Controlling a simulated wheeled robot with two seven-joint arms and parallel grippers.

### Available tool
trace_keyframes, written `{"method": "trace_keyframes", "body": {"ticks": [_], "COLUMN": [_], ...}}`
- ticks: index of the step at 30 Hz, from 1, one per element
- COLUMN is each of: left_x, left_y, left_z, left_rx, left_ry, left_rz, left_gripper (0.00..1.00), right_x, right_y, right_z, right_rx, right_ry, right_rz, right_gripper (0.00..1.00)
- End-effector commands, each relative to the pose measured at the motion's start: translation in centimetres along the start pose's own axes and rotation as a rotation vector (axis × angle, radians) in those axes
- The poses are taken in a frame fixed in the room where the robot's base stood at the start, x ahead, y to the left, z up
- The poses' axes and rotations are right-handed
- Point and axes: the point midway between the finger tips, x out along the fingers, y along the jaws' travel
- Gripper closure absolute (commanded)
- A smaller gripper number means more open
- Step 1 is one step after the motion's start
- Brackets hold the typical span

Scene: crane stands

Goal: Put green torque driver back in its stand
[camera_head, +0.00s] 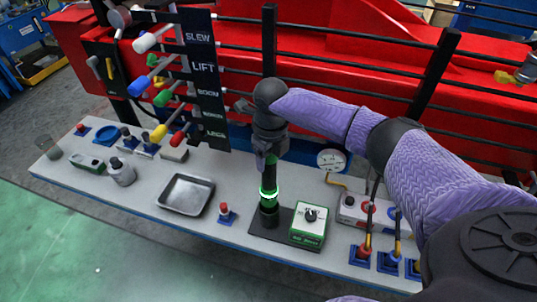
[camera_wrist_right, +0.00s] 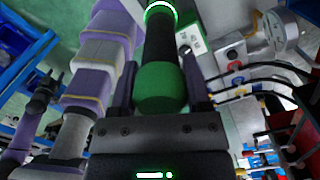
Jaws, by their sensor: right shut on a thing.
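My right gripper (camera_head: 265,157) points down over the bench and is shut on the green torque driver. The driver's round green handle (camera_wrist_right: 160,88) sits between its fingers in the right wrist view. Below the gripper in the head view is the driver's dark upright body (camera_head: 268,176), with a glowing green ring beneath it. Its lower end lines up with the black cup of the stand (camera_head: 268,215); how deep it sits is hard to tell. My left gripper (camera_wrist_right: 42,92) appears small and dark at the left of the wrist view; its jaws are unclear.
A white-topped green controller box (camera_head: 308,224) stands right beside the cup. A red button (camera_head: 225,212) and metal tray (camera_head: 186,195) lie to the left. Several cabled tools (camera_head: 390,258) stand at right. A lever panel (camera_head: 203,80) and red crane frame rise behind.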

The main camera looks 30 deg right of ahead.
Motion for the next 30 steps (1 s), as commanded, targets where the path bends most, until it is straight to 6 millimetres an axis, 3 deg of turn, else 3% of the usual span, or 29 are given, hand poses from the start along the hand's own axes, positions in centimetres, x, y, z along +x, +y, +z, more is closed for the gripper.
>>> {"method": "trace_keyframes", "body": {"ticks": [30], "left_x": [2.9], "left_y": [-0.5], "left_z": [0.5], "left_rx": [0.005], "left_ry": [-0.006], "left_rz": [-0.008], "left_gripper": [0.41], "right_x": [3.6], "right_y": [0.0], "right_z": [-0.1], "right_rx": [0.000], "right_ry": [-0.001], "right_rz": [0.000], "right_gripper": [1.00]}}
